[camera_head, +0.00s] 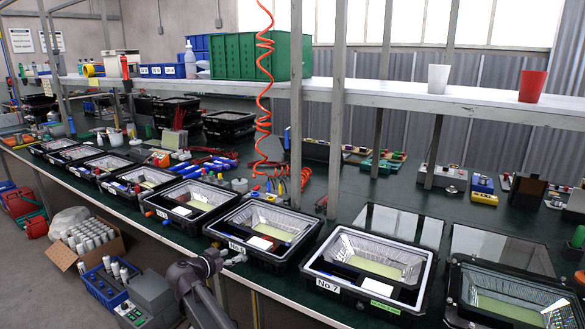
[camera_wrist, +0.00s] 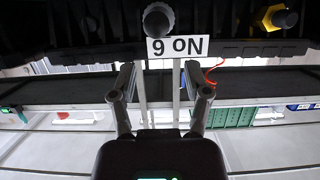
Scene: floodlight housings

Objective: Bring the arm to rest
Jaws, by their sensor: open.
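My arm (camera_head: 195,285) reaches up from the bottom of the head view to the front edge of the bench. My gripper (camera_wrist: 163,82) is open and empty in the wrist view, its two fingers spread apart. In the wrist view, which is upside down, the fingers point toward the black floodlight housing (camera_wrist: 110,30) with the No 6 label (camera_wrist: 178,47). A grey round knob (camera_wrist: 158,20) sits beside the label, beyond the fingertips. In the head view, the No 6 housing (camera_head: 292,218) stands on the bench just beyond my gripper (camera_head: 238,258).
The No 7 housing (camera_head: 330,290) stands to the right, other housings to the left along the green bench (camera_head: 330,185). A red coiled hose (camera_head: 265,90) hangs over the bench. Below on the floor are a blue crate (camera_head: 98,290) and a cardboard box (camera_head: 62,256).

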